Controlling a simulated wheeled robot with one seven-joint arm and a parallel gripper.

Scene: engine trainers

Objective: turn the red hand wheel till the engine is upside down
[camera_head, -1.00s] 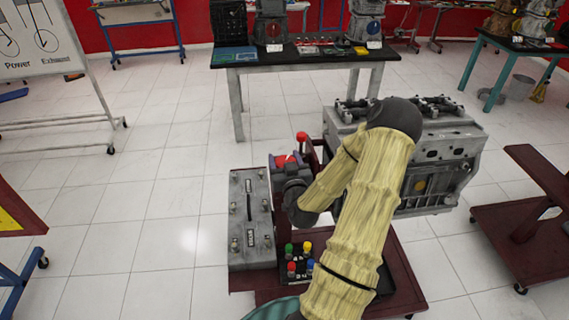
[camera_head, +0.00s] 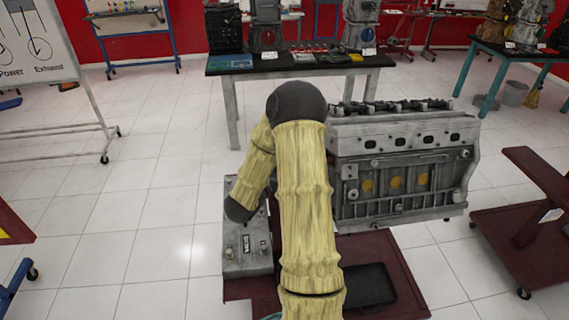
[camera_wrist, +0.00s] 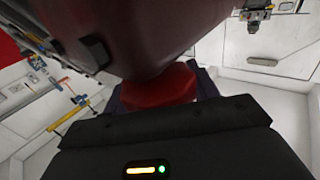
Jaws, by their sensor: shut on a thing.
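The grey engine block (camera_head: 400,170) is on the right of the maroon stand (camera_head: 400,270) in the head view, its row of dark fittings on top and its side face with yellow discs towards me. In the wrist view the red hand wheel (camera_wrist: 160,88) shows only in part, below a dark maroon body of the stand. My gripper (camera_wrist: 158,98) is shut on the red hand wheel, with bits of its purplish fingers at either side. In the head view my arm hides the wheel and the gripper.
A grey metal case (camera_head: 243,258) lies on the stand's left side, partly behind my arm. A black tray (camera_head: 370,284) lies on the stand's base. Another maroon stand (camera_head: 540,215) is at the right.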

